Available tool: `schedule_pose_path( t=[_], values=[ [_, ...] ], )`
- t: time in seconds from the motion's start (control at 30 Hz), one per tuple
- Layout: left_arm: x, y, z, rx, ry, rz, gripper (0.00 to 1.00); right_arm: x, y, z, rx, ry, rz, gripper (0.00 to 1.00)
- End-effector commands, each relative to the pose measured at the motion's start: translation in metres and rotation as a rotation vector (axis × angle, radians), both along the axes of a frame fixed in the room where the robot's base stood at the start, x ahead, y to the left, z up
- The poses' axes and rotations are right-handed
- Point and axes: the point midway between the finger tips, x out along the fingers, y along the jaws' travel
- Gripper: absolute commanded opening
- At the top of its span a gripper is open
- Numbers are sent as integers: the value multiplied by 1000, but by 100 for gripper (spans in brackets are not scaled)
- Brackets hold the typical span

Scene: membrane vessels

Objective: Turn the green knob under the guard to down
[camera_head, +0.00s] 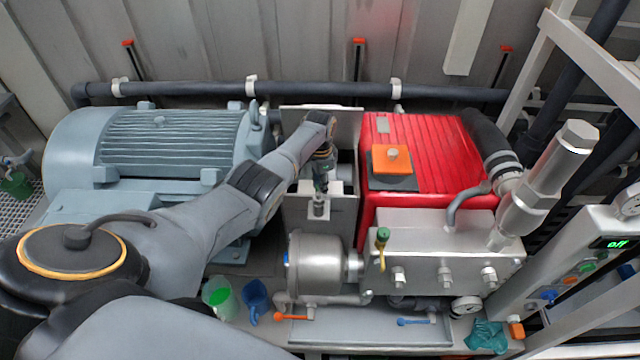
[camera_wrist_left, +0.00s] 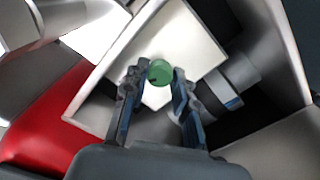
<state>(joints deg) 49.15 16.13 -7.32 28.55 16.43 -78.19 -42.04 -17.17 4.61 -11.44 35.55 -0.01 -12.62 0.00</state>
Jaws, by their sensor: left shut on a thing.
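The green knob (camera_wrist_left: 160,72) sits between my left gripper's fingertips in the left wrist view, with the fingers closed on its sides. A small dark mark shows at its lower left. Pale guard plates (camera_wrist_left: 200,38) surround it on several sides. In the head view my left gripper (camera_head: 320,182) points down into the gap between the blue-grey motor and the red housing, inside the grey metal guard (camera_head: 343,218). The knob is mostly hidden there by the gripper. My right gripper is not in view.
The blue-grey motor (camera_head: 170,150) stands left of the guard and the red housing (camera_head: 440,140) right. A silver manifold (camera_head: 440,250) with a green-topped handle (camera_head: 382,236) is in front. A green cup (camera_head: 220,298) and blue jug (camera_head: 256,296) stand near the front.

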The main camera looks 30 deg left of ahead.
Motion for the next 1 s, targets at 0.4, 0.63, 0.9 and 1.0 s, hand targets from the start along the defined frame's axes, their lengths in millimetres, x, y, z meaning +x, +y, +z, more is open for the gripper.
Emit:
schedule_pose_path(
  t=[0.4,0.63,0.9,1.0],
  values=[
    [0,0,0,1,1,-36,0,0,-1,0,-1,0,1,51],
    [0,0,0,1,1,-36,36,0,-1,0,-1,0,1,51],
    [0,0,0,1,1,-35,50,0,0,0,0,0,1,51],
    [0,0,0,0,0,-35,50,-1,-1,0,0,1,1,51]
  ],
)
